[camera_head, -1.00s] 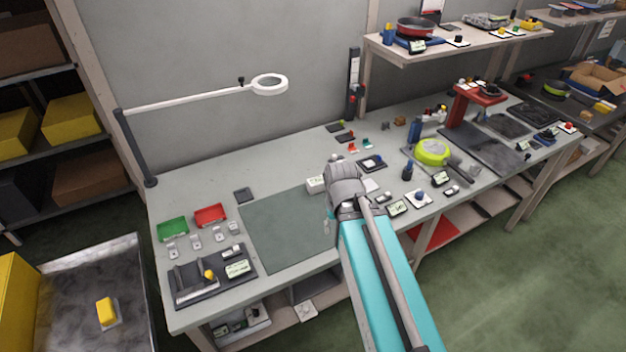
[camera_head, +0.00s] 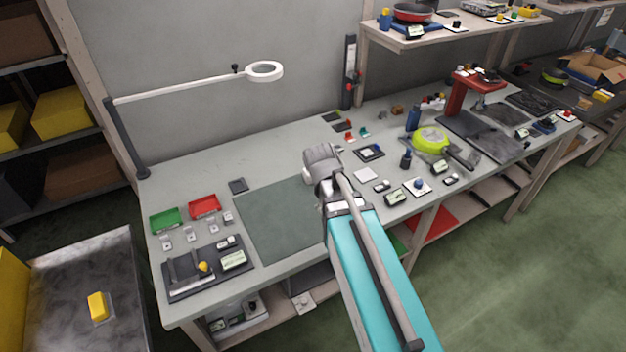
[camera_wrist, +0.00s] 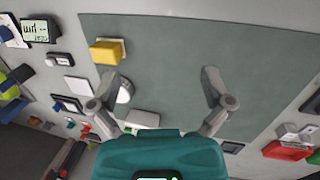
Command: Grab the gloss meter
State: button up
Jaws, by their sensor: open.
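My gripper (camera_head: 322,160) hangs over the right part of the dark green mat (camera_head: 270,222). In the wrist view my gripper (camera_wrist: 160,82) is open, with its fingers wide apart and bare mat between them. A yellow block (camera_wrist: 105,51) on a pale base lies at the mat's edge, beyond the left finger. A white rounded item (camera_wrist: 124,91) is close by the left finger. A white box (camera_wrist: 142,118) with a green patch lies between the fingers' bases and is partly hidden by my gripper's body. I cannot tell for sure which item is the gloss meter.
Small devices with displays (camera_head: 395,197) crowd the bench right of the mat, with a lime pan (camera_head: 431,140) behind. A red tray (camera_head: 205,206) and green tray (camera_head: 166,220) stand left. A magnifier lamp (camera_head: 264,72) overhangs the back. The mat's left part is clear.

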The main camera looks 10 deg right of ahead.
aim_at(306, 171)
jog(key=w+f+n+b, duration=0.1)
jog(key=w, duration=0.1)
jog(key=w+a+f+n+h+b, duration=0.1)
jog(key=w+f+n+h+b, duration=0.1)
jog(key=w, duration=0.1)
jog(key=shift+w+a+n, duration=0.2)
jog(key=shift+w+n, duration=0.15)
jog(key=shift+n, duration=0.05)
jog(key=w+a+n+h+b, duration=0.1)
jog(key=w+n, duration=0.1)
jog(key=w+a+f+n+h+b, duration=0.1)
jog(key=w+b, duration=0.1)
jog(key=w+a+n+t+h+b, duration=0.1)
jog(key=w+n, duration=0.1)
jog(key=w, duration=0.1)
jog(key=shift+a+f+n+h, duration=0.15)
jog(key=shift+a+n+h, duration=0.15)
jog(key=shift+h, duration=0.1)
jog(key=w+a+n+h+b, duration=0.1)
jog(key=w+a+n+b, duration=0.1)
jog(key=w+a+n+t+h+b, duration=0.1)
jog(key=w+a+n+h+b, duration=0.1)
jog(key=w+a, duration=0.1)
jog(key=w+a+r+n+t+h+b, duration=0.1)
jog(key=w+a+n+b, duration=0.1)
jog(key=w+a+n, duration=0.1)
jog(key=shift+a, duration=0.25)
jog(key=shift+w+a+h, duration=0.15)
jog(key=shift+h, duration=0.25)
jog(key=shift+r, duration=0.15)
